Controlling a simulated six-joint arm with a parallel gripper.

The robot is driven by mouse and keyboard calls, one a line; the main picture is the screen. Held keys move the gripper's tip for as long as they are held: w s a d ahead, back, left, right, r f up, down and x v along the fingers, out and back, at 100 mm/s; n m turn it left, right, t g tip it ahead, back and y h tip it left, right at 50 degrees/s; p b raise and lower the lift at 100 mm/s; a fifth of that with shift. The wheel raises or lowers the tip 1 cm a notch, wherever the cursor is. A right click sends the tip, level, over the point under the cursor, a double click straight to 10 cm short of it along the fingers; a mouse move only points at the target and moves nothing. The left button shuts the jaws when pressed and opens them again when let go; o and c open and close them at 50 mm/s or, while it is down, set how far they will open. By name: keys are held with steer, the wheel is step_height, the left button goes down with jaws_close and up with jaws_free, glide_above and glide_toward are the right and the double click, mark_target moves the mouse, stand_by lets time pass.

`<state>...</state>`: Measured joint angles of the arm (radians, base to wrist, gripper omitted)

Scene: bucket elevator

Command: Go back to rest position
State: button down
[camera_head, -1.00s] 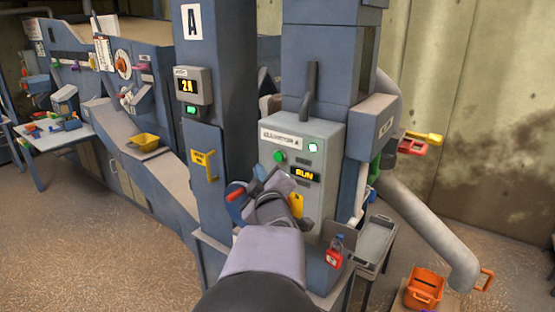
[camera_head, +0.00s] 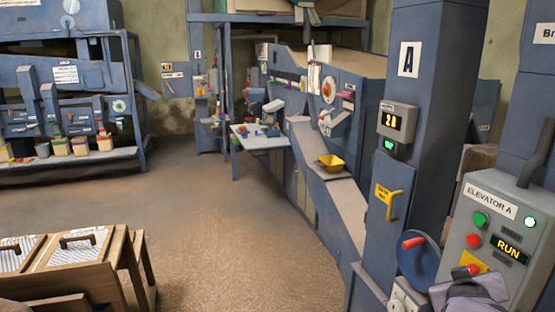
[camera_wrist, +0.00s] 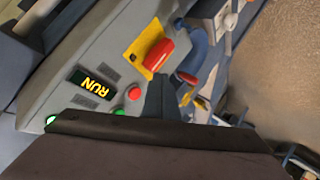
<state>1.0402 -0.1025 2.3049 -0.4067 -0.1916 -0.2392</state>
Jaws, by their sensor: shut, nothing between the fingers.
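My gripper (camera_head: 470,284) is at the lower right of the head view, in front of the grey Elevator A control box (camera_head: 501,203). It is shut and empty. In the wrist view its dark closed fingers (camera_wrist: 160,95) point toward the box front. Beside them are a red switch handle (camera_wrist: 159,54) on a yellow plate (camera_wrist: 138,40), a red button (camera_wrist: 134,93) and a lit RUN display (camera_wrist: 90,84). Whether the fingers touch the box I cannot tell. My gripper hides the lower part of the box in the head view.
Left of the box stands column A (camera_head: 418,45) with a 2.8 display (camera_head: 393,121), a yellow handle (camera_head: 393,203) and a blue handwheel (camera_head: 419,259). A yellow scoop (camera_head: 330,163) rests on the sloping chute. A wooden table (camera_head: 82,280) is at the lower left. The middle floor is open.

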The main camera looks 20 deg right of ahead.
steer(key=s+a+f+m+g+y, duration=0.3)
steer(key=s+a+f, duration=0.25)
steer(key=f, duration=0.25)
steer(key=s+a+f+m+g+y, duration=0.2)
steer(key=s+a+f+g+y, duration=0.15)
steer(key=a+f, duration=0.4)
steer(key=w+a+f+n+y, duration=0.2)
steer(key=a+n, duration=0.2)
steer(key=a, duration=1)
steer(key=w+a+f+n+y, duration=0.2)
steer(key=a+n, duration=0.3)
steer(key=a, duration=0.9)
steer(key=shift+w+a+g, duration=0.15)
steer(key=shift+a+g, duration=0.2)
steer(key=shift+g, duration=0.1)
